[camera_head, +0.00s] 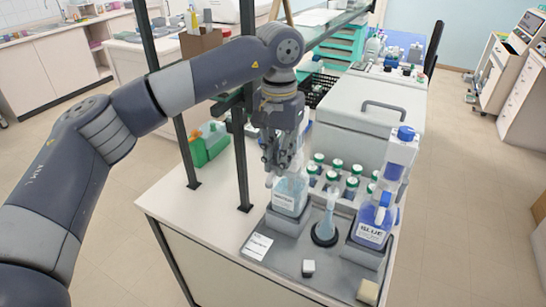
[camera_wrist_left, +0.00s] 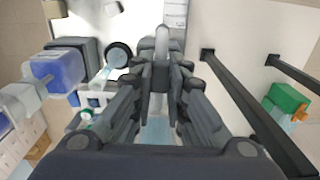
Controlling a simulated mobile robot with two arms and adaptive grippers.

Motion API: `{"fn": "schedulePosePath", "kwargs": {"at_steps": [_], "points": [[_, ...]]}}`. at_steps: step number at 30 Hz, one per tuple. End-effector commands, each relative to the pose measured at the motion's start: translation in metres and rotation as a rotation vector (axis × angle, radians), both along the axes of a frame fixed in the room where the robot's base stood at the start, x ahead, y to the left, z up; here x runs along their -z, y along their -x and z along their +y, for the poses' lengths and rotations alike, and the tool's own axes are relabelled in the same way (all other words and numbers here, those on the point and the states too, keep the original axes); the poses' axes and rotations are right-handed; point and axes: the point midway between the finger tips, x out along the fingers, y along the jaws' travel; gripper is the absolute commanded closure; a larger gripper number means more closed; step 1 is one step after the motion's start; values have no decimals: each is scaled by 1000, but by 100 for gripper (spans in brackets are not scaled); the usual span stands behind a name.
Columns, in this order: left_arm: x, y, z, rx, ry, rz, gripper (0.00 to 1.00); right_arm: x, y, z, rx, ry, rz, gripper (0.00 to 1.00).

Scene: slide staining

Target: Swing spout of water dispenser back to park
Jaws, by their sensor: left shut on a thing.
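The water dispenser (camera_head: 289,198) is a clear bottle of pale blue liquid with a white label, standing in a grey tray holder. My left gripper (camera_head: 272,168) is above it and covers its top in the head view. In the left wrist view my left gripper (camera_wrist_left: 160,74) is shut on the spout (camera_wrist_left: 162,40), a pale, rounded piece that sticks out past the fingertips. Part of the pale blue bottle (camera_wrist_left: 157,130) shows below, between the fingers. My right gripper is in neither view.
A flask (camera_head: 327,222) stands in a dark ring right of the dispenser. Several green-capped bottles (camera_head: 337,165) stand behind. A dark shelf post (camera_head: 240,155) rises close left of the gripper. A small white block (camera_head: 308,267) lies in front.

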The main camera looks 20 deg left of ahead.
Motion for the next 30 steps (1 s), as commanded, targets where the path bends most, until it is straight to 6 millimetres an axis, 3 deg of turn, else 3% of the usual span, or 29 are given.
{"fn": "schedulePosePath", "kwargs": {"at_steps": [14, 15, 18, 30], "points": [[-1, 0, -2, 10, 0, -2, 100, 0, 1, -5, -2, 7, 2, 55], [-1, 0, -2, 11, 0, -2, 84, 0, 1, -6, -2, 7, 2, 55], [-1, 0, -2, 10, 0, -2, 65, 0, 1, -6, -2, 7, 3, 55], [-6, 0, -2, 9, 0, -2, 65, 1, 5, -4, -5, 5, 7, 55]]}}
